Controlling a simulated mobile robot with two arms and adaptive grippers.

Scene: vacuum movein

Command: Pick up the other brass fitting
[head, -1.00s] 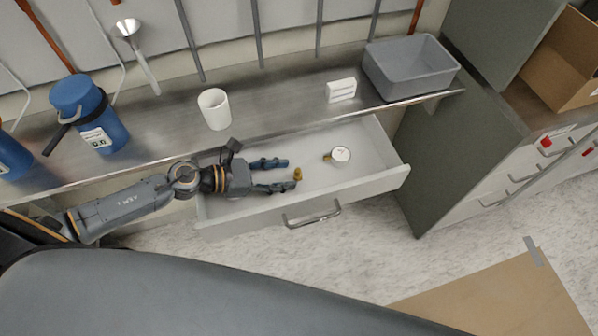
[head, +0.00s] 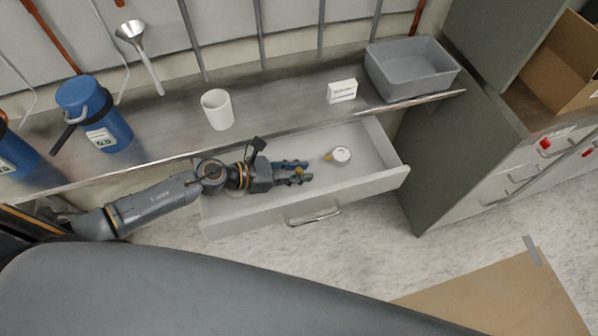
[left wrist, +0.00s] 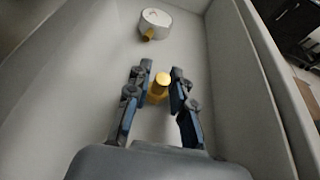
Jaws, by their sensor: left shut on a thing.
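My left gripper (head: 303,172) reaches into the open drawer (head: 250,211) and is shut on a small brass fitting (head: 299,171). In the left wrist view the brass fitting (left wrist: 161,82) sits between the two fingers of my gripper (left wrist: 157,88), low over or on the drawer floor; I cannot tell which. A round white gauge with a brass stem (head: 341,154) lies apart from the gripper, farther right in the drawer. It also shows beyond the fingertips in the left wrist view (left wrist: 155,22). My right gripper is not in view.
On the metal counter above the drawer stand a blue jug (head: 95,115), a white cup (head: 217,109), a small white box (head: 342,91) and a grey bin (head: 410,70). A funnel (head: 139,52) is at the back left. The drawer's right part has free floor.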

